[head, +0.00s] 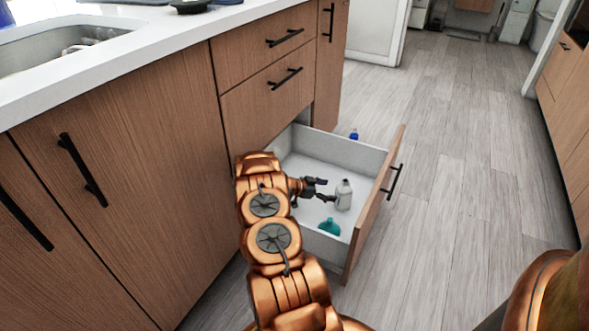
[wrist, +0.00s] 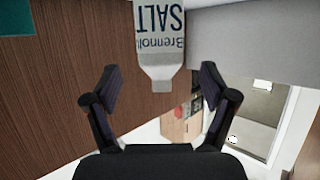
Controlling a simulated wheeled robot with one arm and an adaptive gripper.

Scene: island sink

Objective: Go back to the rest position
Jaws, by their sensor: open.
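My gripper (head: 320,189) is open and empty inside the pulled-out drawer (head: 312,152). In the wrist view, the two fingers of my gripper (wrist: 159,84) are spread wide. A white-grey salt bottle (head: 344,196) stands in the drawer just ahead of the fingertips. In the wrist view the salt bottle (wrist: 160,45) appears upside down, with its label reading SALT, and lies beyond the fingers with nothing gripping it.
A teal object (head: 329,227) lies in the drawer near its front panel (head: 372,215). A blue-topped item (head: 354,134) shows just past the drawer's far wall. The counter with a sink (head: 70,50) is at left. The wooden floor (head: 455,150) at right is clear.

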